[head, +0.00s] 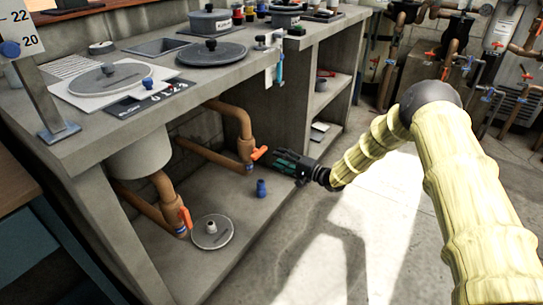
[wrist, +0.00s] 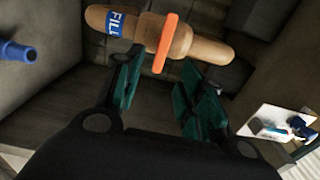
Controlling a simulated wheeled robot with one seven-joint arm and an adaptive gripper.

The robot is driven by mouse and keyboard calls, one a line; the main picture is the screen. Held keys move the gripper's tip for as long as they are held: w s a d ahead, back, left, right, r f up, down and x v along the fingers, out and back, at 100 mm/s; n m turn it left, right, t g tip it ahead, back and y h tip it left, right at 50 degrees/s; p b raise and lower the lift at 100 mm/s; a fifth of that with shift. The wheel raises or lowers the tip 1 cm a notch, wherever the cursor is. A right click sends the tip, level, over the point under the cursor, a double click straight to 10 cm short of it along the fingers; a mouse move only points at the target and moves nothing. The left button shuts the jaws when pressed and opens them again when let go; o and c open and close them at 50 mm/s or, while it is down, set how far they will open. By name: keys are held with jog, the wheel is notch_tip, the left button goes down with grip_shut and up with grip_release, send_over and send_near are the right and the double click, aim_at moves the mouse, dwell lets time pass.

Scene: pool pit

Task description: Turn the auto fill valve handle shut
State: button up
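The valve with the orange handle (head: 259,153) sits on a copper-brown pipe (head: 245,125) under the counter. In the wrist view the orange handle (wrist: 164,45) crosses the pipe (wrist: 200,45), which bears a blue label reading "FILL" (wrist: 115,23). My gripper (head: 283,158) is just right of the handle in the head view. In the wrist view my gripper (wrist: 168,76) is open, with its teal fingers apart. The handle's near end lies between the fingertips in the picture, with a gap on both sides. I cannot tell its exact depth between them.
A second orange handle (head: 186,217) is on another pipe at left. A grey round lid (head: 212,231) and a small blue fitting (head: 261,188) lie on the lower shelf. The concrete counter (head: 90,135) overhangs the pipes. Open floor (head: 330,240) lies to the right.

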jog(key=v, duration=0.4)
jog(key=shift+d, duration=0.15)
jog(key=s+f+n+g+h, duration=0.1)
jog(key=s+f+g+h, duration=0.45)
jog(key=s+f, duration=1.65)
jog(key=s+d+n+g+h, duration=0.2)
jog(key=s+d+h, duration=0.15)
jog(key=s, duration=0.95)
jog(key=s+d+n+g+h, duration=0.1)
jog(key=s+d+n+h, duration=0.2)
jog(key=s, duration=1)
jog(key=s+d+n+g+h, duration=0.1)
jog(key=s+d+g+h, duration=0.2)
jog(key=s, duration=1)
notch_tip(320, 180, up, 32)
jog(key=d+p, duration=0.1)
jog(key=p, duration=3)
jog(key=shift+d+t, duration=0.25)
jog(key=shift+t, duration=0.2)
